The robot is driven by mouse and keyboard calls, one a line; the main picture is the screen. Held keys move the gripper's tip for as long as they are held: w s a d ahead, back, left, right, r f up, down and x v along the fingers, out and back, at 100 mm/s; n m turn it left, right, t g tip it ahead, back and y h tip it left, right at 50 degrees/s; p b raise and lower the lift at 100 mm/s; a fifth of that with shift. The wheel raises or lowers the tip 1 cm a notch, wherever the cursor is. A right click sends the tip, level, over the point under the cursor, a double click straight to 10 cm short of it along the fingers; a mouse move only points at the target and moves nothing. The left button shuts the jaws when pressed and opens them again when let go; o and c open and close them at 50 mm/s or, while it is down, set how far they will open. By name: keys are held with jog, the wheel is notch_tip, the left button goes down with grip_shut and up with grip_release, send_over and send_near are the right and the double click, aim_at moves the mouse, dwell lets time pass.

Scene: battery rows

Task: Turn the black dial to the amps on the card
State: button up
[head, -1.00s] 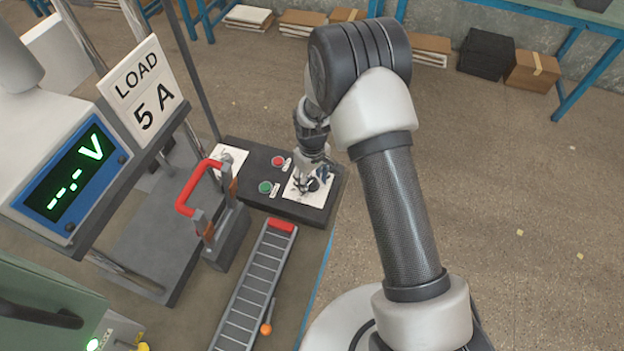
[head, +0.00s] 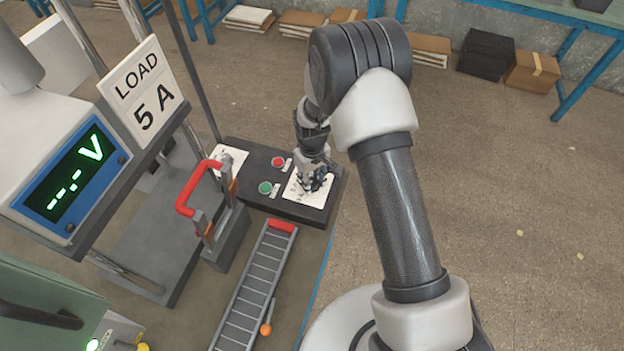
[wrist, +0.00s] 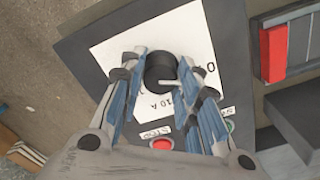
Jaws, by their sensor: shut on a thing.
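The black dial (wrist: 160,73) stands on a white scale plate (wrist: 112,50) on the dark control box (head: 247,157). My gripper (wrist: 166,78) is shut on the dial, with a finger on either side of it. The dial's light pointer (wrist: 168,82) shows in the wrist view. A "10 A" mark and part of a "0" are readable; other marks are hidden by the fingers. The card (head: 141,90) reads "LOAD 5 A".
A red button (head: 278,161) and a green button (head: 265,187) sit left of the plate on the box. A red-handled lever switch (head: 200,185) stands further left. The display (head: 75,177) shows "--.- V".

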aim_at(312, 181)
jog(key=m, duration=0.4)
jog(key=shift+m, duration=2.2)
jog(key=o, duration=1.1)
jog(key=shift+r, duration=0.15)
notch_tip(312, 181, up, 12)
jog(key=shift+f, duration=0.1)
